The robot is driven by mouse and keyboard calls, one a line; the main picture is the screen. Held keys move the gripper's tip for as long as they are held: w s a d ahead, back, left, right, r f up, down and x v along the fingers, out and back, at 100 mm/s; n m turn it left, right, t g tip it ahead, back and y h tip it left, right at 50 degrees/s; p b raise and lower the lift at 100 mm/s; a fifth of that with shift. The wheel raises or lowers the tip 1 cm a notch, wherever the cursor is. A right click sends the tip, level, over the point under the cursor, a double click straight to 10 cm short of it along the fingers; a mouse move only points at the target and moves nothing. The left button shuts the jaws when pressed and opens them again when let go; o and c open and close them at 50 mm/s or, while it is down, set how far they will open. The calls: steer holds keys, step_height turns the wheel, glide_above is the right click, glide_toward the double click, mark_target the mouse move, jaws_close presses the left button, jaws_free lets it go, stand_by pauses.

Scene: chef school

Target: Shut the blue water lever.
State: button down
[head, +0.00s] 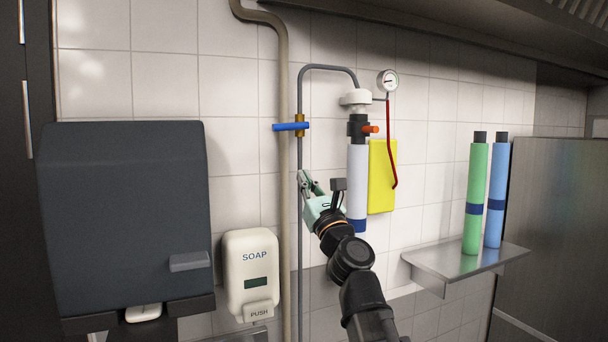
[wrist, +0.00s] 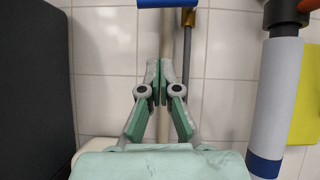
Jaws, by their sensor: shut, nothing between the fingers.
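The blue lever (head: 291,127) sits on a brass valve (head: 300,126) on the thin grey pipe (head: 300,201). Its handle lies level, across the pipe, and points left past the thicker beige pipe. In the wrist view the blue lever (wrist: 167,3) shows at the top edge, partly cut off, beyond my fingertips. My gripper (head: 302,175) is below the lever in the head view, with a clear gap between them. In the wrist view my gripper (wrist: 160,66) has its fingers together and nothing between them.
A white filter cartridge (head: 357,180) with an orange-red knob (head: 370,129) hangs right of the pipe. A yellow panel (head: 381,178) and a gauge (head: 387,81) are beside it. A soap dispenser (head: 250,270) and a dark grey box (head: 125,215) are at left. A shelf (head: 440,272) holds two cartridges.

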mark_target(289, 127)
steer(key=s+r+p+x, duration=0.1)
steer(key=p+x, duration=0.3)
steer(key=x, duration=0.7)
steer(key=shift+d+r+p, duration=0.2)
steer(key=shift+r+p, duration=0.1)
steer(key=shift+r, duration=0.5)
steer(key=shift+s, duration=0.1)
steer(key=shift+w+a+r+p, duration=0.25)
steer(key=shift+w+r+p, duration=0.1)
steer(key=shift+r, duration=0.3)
steer(key=shift+f, duration=0.1)
